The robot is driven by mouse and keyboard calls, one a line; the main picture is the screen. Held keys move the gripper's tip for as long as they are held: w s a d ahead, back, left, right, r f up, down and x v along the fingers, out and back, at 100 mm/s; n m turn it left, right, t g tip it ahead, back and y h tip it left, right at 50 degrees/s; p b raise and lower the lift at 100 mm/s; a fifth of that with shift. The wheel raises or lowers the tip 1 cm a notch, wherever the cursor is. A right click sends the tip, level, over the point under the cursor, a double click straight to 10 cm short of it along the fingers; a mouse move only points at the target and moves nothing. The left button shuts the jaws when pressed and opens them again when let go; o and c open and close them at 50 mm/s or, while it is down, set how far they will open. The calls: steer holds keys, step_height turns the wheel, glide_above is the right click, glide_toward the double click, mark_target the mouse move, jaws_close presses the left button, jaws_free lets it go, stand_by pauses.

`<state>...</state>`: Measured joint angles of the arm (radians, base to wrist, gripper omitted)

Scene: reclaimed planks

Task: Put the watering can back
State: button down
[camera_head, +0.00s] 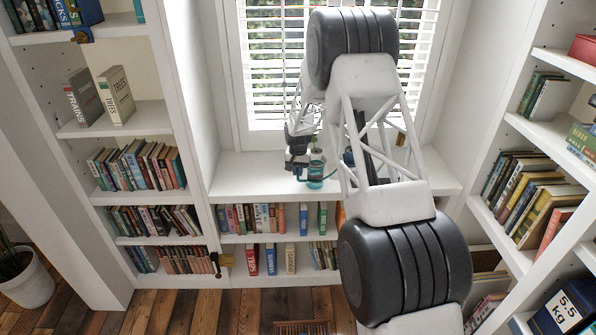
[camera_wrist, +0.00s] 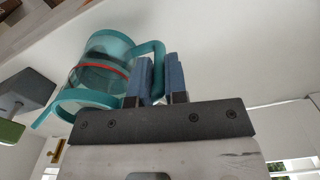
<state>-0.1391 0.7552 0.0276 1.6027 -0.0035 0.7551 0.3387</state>
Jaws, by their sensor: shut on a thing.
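The watering can (camera_wrist: 88,82) is teal and see-through, with a red band, in the left half of the wrist view. My gripper (camera_wrist: 159,78) is shut on its teal handle, which passes between the two blue finger pads. In the head view, the can (camera_head: 316,172) shows small at the white window ledge (camera_head: 240,178), below the window and left of my arm. My gripper (camera_head: 298,160) is beside it there, partly hidden. I cannot tell whether the can rests on the ledge or hangs just above it.
White bookcases with books (camera_head: 138,167) stand on the left and right (camera_head: 535,195). More books (camera_head: 252,217) fill the shelves under the ledge. The ledge's left part is clear. A potted plant (camera_head: 28,280) stands at far left. A grey and green object (camera_wrist: 25,92) is near the can.

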steer(key=c, duration=1.1)
jaws_free()
steer(key=shift+c, duration=0.2)
steer(key=shift+r, duration=0.1)
step_height(320, 180, up, 12)
steer(key=shift+r, duration=0.1)
steer(key=s+d+r, duration=0.3)
steer(key=s+r, duration=0.5)
steer(key=s, duration=0.2)
steer(key=s+d+r+n+t, duration=0.1)
steer(key=s+d+r, duration=0.2)
steer(key=s+r, duration=0.6)
steer(key=s+d+r, duration=0.3)
steer(key=s+r, duration=0.4)
steer(key=s, duration=0.4)
steer(key=s+d, duration=0.2)
steer(key=s, duration=1.6)
steer(key=s+d+n+t, duration=0.1)
steer(key=s+d, duration=0.1)
steer(key=s, duration=1.6)
steer(key=shift+s+d+t, duration=0.2)
steer(key=shift+d+t, duration=0.1)
steer(key=shift+d, duration=0.1)
